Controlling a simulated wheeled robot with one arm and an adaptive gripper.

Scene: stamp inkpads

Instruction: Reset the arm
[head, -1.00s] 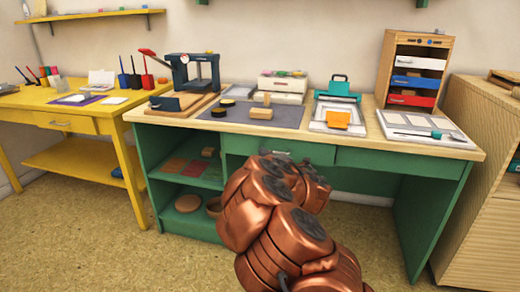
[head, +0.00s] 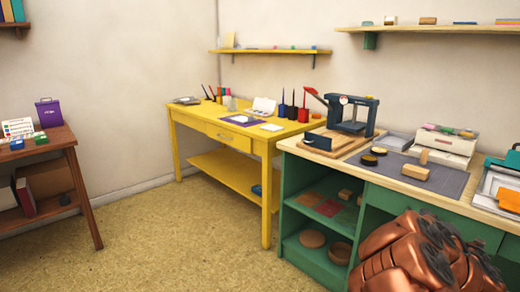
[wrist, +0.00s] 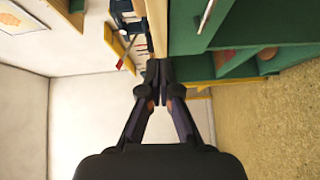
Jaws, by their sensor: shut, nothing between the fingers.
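My gripper (wrist: 159,72) is shut and empty in the wrist view, its two dark fingers meeting at the tips. The wrist view is turned on its side and shows the green workbench (wrist: 255,22) beyond and to the right of the fingers. In the head view my copper arm is at the lower right, in front of the green workbench (head: 375,191); my gripper is not seen there.
A blue press (head: 352,115) stands at the bench's left end. A yellow table (head: 195,122) with ink bottles stands behind it. A brown table (head: 70,143) is at the far left. The floor (head: 170,235) between is clear.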

